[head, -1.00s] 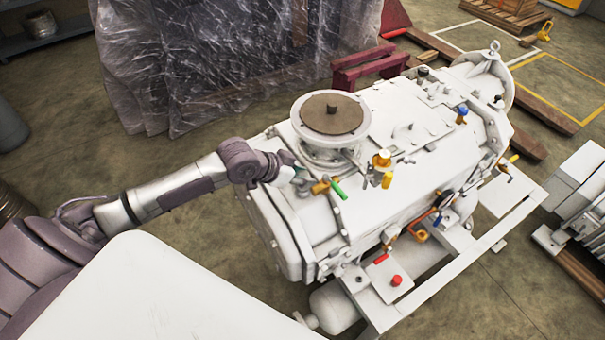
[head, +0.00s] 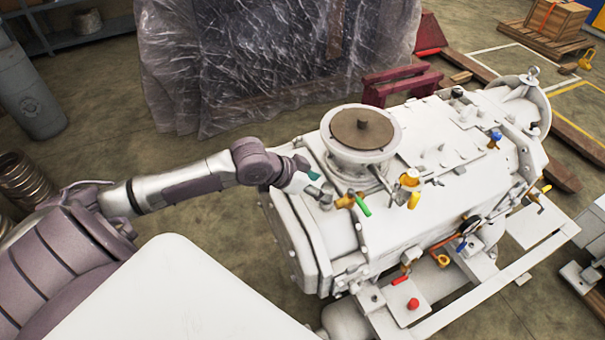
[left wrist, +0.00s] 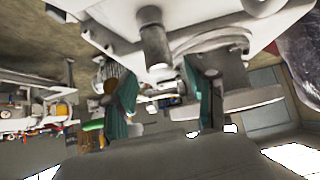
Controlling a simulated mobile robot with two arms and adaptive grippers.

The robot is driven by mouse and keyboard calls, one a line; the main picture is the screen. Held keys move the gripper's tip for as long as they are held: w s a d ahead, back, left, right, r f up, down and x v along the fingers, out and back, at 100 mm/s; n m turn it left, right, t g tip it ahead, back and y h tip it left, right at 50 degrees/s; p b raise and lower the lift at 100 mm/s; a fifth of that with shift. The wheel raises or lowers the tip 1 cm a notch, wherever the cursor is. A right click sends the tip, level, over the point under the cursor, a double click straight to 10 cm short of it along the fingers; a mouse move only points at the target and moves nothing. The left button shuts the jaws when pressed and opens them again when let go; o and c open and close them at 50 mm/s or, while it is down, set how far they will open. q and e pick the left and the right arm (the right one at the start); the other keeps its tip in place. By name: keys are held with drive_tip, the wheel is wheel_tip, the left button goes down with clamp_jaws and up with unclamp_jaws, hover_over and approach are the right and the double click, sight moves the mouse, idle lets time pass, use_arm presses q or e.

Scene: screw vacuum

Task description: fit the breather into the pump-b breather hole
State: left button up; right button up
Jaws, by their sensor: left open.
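The white pump (head: 430,215) stands at centre right, with a wide flange under a brown disc (head: 362,127) on top. My left gripper (head: 320,188) is over its near-left end, close to a brass valve (head: 346,201) with a green handle. In the left wrist view my left gripper (left wrist: 158,88) has its teal fingers apart, with nothing clearly held between them. A grey cylindrical fitting (left wrist: 153,45) shows just beyond the fingers. I cannot tell which part is the breather, or which hole is the breather hole. My right gripper is not in view.
A yellow fitting (head: 410,181) stands on the pump top, right of the flange. A blue-topped fitting (head: 495,138) is farther back. A plastic-wrapped stack (head: 270,60) and a dark red stand (head: 400,82) are behind the pump.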

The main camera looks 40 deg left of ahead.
use_arm(q)
drive_tip(key=v, duration=0.8)
idle(0.4)
drive_tip(key=s+d+f+n+g+y, duration=0.2)
drive_tip(key=s+d+f, duration=0.3)
drive_tip(key=s, duration=0.4)
drive_tip(key=s+d+f+n+g+y, duration=0.2)
drive_tip(key=s+d+f, duration=0.2)
drive_tip(key=s+f, duration=0.4)
wheel_tip(320, 180, down, 24)
drive_tip(key=s+g, duration=0.1)
drive_tip(key=s, duration=0.1)
drive_tip(key=s+a+f+g, duration=0.1)
drive_tip(key=s+a+f, duration=0.2)
drive_tip(key=s+f, duration=1.4)
drive_tip(key=shift+s+f+g+y, duration=0.25)
drive_tip(key=shift+f+g+y, duration=0.05)
drive_tip(key=shift+f+g, duration=0.1)
